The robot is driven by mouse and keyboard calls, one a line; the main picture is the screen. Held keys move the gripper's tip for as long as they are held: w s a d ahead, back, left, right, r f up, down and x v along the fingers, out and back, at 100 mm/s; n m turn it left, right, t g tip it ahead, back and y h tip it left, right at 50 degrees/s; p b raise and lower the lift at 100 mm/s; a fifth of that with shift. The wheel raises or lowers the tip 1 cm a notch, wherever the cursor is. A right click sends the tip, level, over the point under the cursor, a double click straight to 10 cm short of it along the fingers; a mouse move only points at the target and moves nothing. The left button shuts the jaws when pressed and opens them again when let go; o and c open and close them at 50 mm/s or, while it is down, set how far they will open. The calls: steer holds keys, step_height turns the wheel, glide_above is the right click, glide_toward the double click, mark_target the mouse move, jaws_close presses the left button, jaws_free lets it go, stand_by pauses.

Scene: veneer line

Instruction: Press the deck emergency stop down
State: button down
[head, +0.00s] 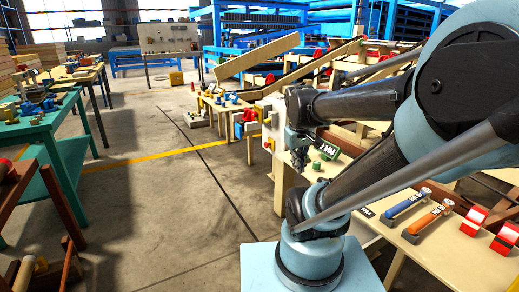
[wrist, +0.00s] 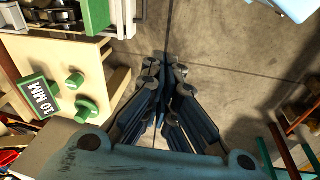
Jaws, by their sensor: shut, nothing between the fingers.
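My gripper (head: 299,163) points down beside the left end of the long pale deck (head: 393,232) in the head view. Its fingers are shut with nothing between them. In the wrist view the gripper (wrist: 165,72) hangs over bare concrete floor, to the right of the pale deck edge. Green knobs (wrist: 86,107) stand on the deck near a green sign reading 10 MM (wrist: 39,95).
A blue-handled tool (head: 405,204) and an orange-handled tool (head: 430,221) lie on the deck, with red-and-white blocks (head: 473,221) to their right. A green table (head: 45,128) with parts stands at the left. The floor aisle (head: 165,195) between is clear.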

steer(key=w+a+r+n+h, duration=0.2)
steer(key=w+n, duration=0.3)
steer(key=w, duration=1)
steer(key=w+a+r+n+h, duration=0.25)
steer(key=w+n, duration=0.25)
steer(key=w, duration=1.1)
steer(key=w+a+f+n+h, duration=0.1)
steer(key=w+a+f+n, duration=0.3)
steer(key=w+a+f, duration=0.3)
steer(key=w+a+f+n+t+h, duration=0.1)
steer(key=w+a+f+n, duration=0.4)
steer(key=w+f, duration=0.6)
steer(key=w+a, duration=0.2)
steer(key=w, duration=0.4)
steer(key=shift+w+a+f+n+t+h, duration=0.15)
steer(key=shift+w+f+n+t+h, duration=0.15)
steer(key=shift+f+h, duration=0.05)
